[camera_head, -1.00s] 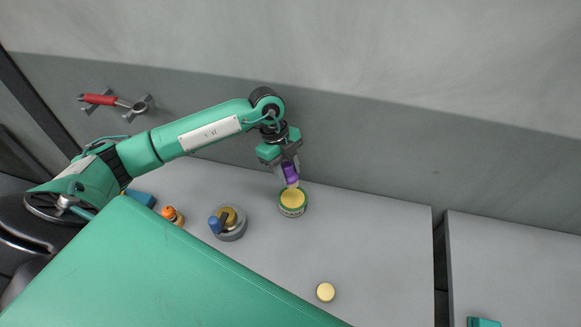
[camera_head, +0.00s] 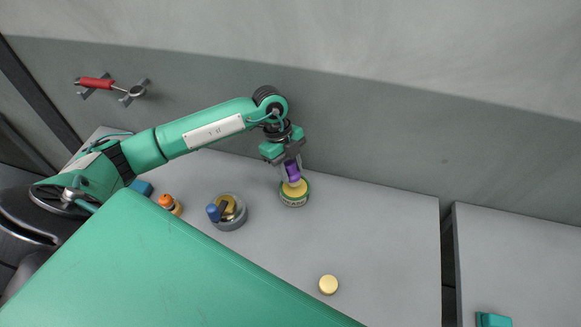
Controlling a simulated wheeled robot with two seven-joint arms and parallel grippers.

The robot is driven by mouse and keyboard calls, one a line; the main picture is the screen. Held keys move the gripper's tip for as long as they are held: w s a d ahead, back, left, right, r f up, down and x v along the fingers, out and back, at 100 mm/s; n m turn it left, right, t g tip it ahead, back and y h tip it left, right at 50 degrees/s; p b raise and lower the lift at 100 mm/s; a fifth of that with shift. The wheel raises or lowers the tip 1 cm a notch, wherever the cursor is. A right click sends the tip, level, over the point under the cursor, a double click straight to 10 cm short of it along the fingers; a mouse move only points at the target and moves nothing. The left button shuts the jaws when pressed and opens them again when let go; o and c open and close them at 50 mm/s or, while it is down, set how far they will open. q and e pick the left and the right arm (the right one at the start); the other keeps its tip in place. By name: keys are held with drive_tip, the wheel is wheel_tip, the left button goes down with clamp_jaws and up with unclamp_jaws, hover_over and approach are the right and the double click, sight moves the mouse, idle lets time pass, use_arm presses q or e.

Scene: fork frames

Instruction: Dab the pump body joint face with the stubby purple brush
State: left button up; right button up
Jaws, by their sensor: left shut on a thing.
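The stubby purple brush (camera_head: 292,172) is in my left gripper (camera_head: 290,167), which is shut on it. The brush points down, with its lower end at the open top of a green and cream tin (camera_head: 294,198). I cannot tell how deep the tip is in the tin. A round grey part with a brass-coloured centre (camera_head: 229,212), which looks like the pump body, sits on the table left of the tin. A blue piece (camera_head: 213,212) and a dark piece are on it. My right gripper is not in view.
A pale yellow disc (camera_head: 328,285) lies on the grey table (camera_head: 385,235). An orange-topped item (camera_head: 168,203) and a blue block (camera_head: 142,187) are at the left. A red-handled tool (camera_head: 97,83) hangs on the wall. A gap separates a second table (camera_head: 515,255) holding a teal object (camera_head: 493,320).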

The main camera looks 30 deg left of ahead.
sight(290, 163)
use_arm(q)
drive_tip(key=shift+f, duration=0.1)
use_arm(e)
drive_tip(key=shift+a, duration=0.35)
use_arm(q)
drive_tip(key=shift+f+b, duration=0.35)
drive_tip(key=shift+f, duration=0.2)
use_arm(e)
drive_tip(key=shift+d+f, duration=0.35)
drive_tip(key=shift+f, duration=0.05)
use_arm(q)
drive_tip(key=shift+s+f, duration=0.1)
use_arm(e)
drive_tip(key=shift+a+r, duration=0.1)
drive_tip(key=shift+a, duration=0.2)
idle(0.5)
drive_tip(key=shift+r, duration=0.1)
